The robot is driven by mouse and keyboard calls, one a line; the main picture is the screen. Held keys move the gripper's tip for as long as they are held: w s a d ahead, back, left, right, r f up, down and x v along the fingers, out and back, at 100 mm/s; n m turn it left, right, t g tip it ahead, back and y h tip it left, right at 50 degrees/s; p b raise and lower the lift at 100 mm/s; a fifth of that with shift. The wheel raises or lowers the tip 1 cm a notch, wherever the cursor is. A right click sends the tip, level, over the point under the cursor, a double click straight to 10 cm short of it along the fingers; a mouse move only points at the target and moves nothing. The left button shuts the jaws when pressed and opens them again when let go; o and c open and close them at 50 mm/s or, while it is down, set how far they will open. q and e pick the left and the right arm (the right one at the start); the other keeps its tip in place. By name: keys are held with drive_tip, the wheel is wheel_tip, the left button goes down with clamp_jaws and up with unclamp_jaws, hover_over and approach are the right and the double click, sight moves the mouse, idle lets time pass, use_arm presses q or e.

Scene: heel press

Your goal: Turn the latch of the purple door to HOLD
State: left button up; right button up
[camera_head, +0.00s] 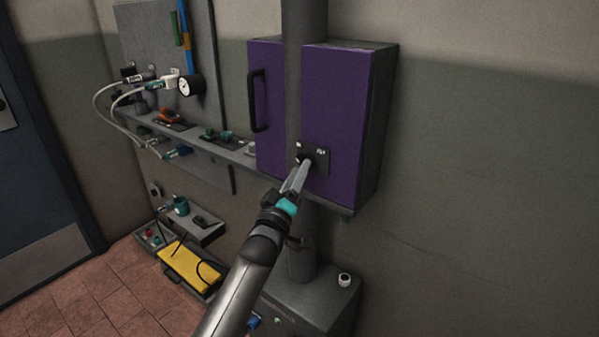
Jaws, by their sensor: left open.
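The purple door (342,100) is closed on the grey wall cabinet, with a black bar handle (257,100) on its left side. A dark latch plate (321,159) with small pale labels sits low on the door; the labels are too small to read. A black latch knob (305,156) is on this plate, partly hidden by my gripper. My left gripper (303,168) is open, with its fingertips at or just in front of the knob. I cannot tell whether they touch it or which way the latch points. My right gripper is not in view.
A grey upright post (303,35) crosses the door's middle. To the left, a shelf (243,156) holds small fittings, with a gauge (190,86) and hoses above. A yellow item (190,268) lies in a low tray. A grey box (315,299) stands below. The right wall is clear.

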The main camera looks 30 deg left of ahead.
use_arm(q)
drive_tip(key=shift+w+r, duration=0.2)
drive_tip(key=shift+w, duration=0.45)
clamp_jaws()
